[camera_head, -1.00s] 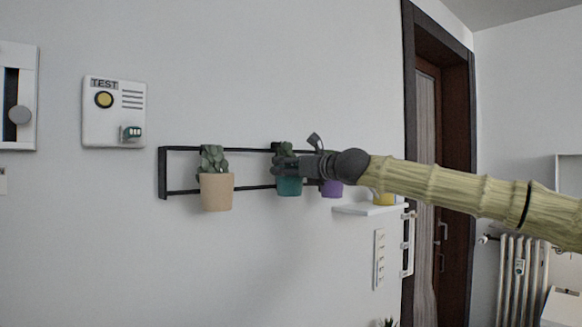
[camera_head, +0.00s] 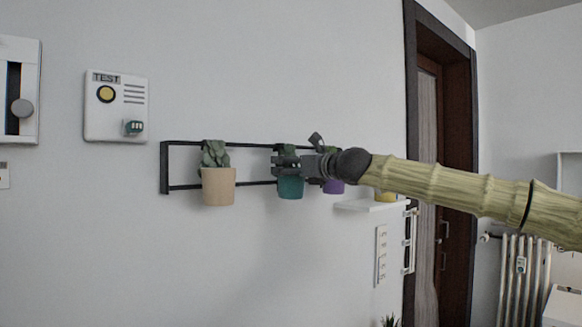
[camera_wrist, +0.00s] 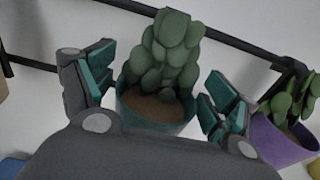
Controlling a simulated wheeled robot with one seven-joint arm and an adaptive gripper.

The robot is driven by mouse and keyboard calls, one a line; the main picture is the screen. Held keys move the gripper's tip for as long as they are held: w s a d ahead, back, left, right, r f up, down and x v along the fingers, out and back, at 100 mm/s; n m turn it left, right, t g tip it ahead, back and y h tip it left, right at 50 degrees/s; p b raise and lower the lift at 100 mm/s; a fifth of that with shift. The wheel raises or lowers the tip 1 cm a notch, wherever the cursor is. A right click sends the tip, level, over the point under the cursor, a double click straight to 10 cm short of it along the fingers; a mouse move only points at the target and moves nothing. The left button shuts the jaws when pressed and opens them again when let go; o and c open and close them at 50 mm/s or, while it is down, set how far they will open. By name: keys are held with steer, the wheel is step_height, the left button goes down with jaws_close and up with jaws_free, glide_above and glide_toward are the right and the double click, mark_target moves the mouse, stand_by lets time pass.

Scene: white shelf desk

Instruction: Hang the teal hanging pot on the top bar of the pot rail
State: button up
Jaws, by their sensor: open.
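The teal hanging pot (camera_head: 290,187) holds a green succulent and hangs at the middle of the black pot rail (camera_head: 165,168) on the wall. In the wrist view the teal pot (camera_wrist: 155,113) sits between the two spread fingers of my gripper (camera_wrist: 158,98), with a gap on each side. My gripper (camera_head: 287,163) is open at the pot in the head view and partly covers its plant. The rail has a top bar (camera_head: 250,144) and a lower bar (camera_head: 258,184). The pot's hook, and which bar bears it, are hidden behind the plant.
A beige pot (camera_head: 218,187) hangs to the left on the rail. A purple pot (camera_head: 334,186) hangs close on the right and also shows in the wrist view (camera_wrist: 280,143). A white shelf (camera_head: 366,205) with a yellow item (camera_head: 385,196) is further right.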

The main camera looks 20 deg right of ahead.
steer(key=v, duration=1.2)
